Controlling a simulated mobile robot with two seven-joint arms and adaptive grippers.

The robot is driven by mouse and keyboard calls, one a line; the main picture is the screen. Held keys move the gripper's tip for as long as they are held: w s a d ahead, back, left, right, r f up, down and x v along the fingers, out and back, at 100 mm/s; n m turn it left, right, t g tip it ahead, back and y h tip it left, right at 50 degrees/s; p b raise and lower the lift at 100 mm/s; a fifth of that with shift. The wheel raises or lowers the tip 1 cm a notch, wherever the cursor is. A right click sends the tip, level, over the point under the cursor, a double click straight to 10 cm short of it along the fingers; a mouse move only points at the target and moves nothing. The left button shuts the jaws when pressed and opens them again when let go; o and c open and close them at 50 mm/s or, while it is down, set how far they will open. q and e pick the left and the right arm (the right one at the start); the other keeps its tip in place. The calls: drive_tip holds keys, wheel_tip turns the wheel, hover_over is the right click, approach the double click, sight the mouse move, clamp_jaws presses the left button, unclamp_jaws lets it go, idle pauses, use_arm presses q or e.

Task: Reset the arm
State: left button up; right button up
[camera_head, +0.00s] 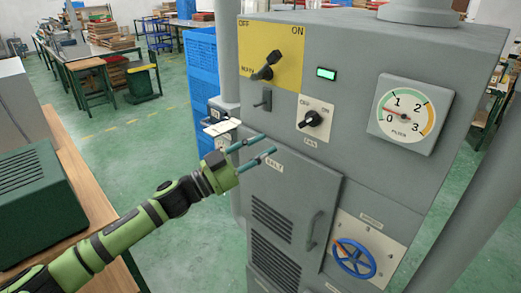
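My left arm (132,228) is green and black and reaches in from the lower left. Its gripper (267,144) has two thin teal fingers held apart with nothing between them. The fingers point right and slightly up, in front of the grey machine cabinet (375,60). They appear left of and below the black fan knob (312,118). Whether they touch the cabinet cannot be told. My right gripper is not in view.
The cabinet carries a yellow switch panel (289,40), a green lamp (326,73), a pressure dial (405,113), a door handle (312,232) and a blue handwheel (352,257). A wooden table (85,180) with a dark green box (38,205) stands at left. Green floor (110,130) lies open behind.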

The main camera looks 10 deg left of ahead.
use_arm(q)
drive_tip(key=shift+f, duration=0.1)
